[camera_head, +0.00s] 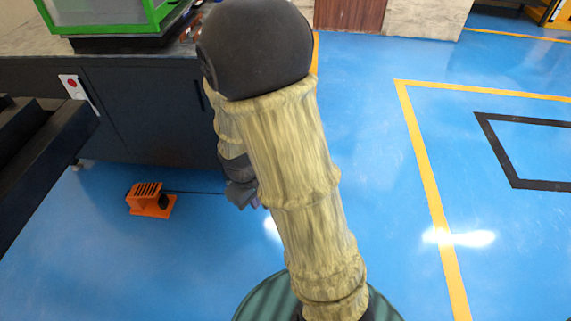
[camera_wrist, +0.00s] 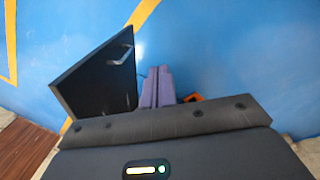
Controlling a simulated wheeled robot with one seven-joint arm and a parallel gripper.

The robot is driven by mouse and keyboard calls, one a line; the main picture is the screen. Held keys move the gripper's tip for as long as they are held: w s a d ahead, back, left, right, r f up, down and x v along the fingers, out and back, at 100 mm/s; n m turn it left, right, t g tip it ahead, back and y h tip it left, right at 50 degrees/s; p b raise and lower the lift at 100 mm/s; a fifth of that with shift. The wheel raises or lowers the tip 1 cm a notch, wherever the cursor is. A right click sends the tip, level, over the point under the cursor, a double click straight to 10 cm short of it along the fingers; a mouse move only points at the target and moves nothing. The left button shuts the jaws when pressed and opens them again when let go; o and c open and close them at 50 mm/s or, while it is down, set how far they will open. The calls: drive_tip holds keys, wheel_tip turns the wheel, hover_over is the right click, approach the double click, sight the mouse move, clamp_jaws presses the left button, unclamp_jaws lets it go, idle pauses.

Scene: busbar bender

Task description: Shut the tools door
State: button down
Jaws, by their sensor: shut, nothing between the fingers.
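In the wrist view, a dark flat panel with a handle, which looks like the tools door (camera_wrist: 98,82), stands out over the blue floor. My gripper (camera_wrist: 158,72) shows as two purple-grey fingers together, empty, just right of the panel; I cannot tell whether they touch it. In the head view, the dark cabinet (camera_head: 140,115) stands at the upper left under the green-framed machine. My gripper (camera_head: 242,195) is partly hidden by my arm, low in front of the cabinet. My arm also hides the cabinet's right end, and I cannot make out the open door there.
An orange foot pedal (camera_head: 150,200) with a cable lies on the floor before the cabinet. A black structure (camera_head: 40,165) juts in at the left. A red-and-white switch plate (camera_head: 78,92) is on the cabinet. The blue floor at right is clear, with yellow lines.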

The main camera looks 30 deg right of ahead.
drive_tip(key=w+d+n+h+p, duration=0.2)
drive_tip(key=w+n+h+p, duration=0.5)
drive_tip(key=n+p, duration=0.7)
drive_tip(key=p, duration=0.3)
drive_tip(key=shift+w+d+f+n+h+p, duration=0.2)
drive_tip(key=shift+w+n+h+p, duration=0.1)
drive_tip(key=shift+h, duration=0.1)
drive_tip(key=shift+s, duration=0.1)
drive_tip(key=d+r+x, duration=0.2)
drive_tip(key=x, duration=1)
drive_tip(key=shift+w+d+f, duration=0.2)
drive_tip(key=shift+f, duration=0.05)
drive_tip(key=shift+d, duration=0.1)
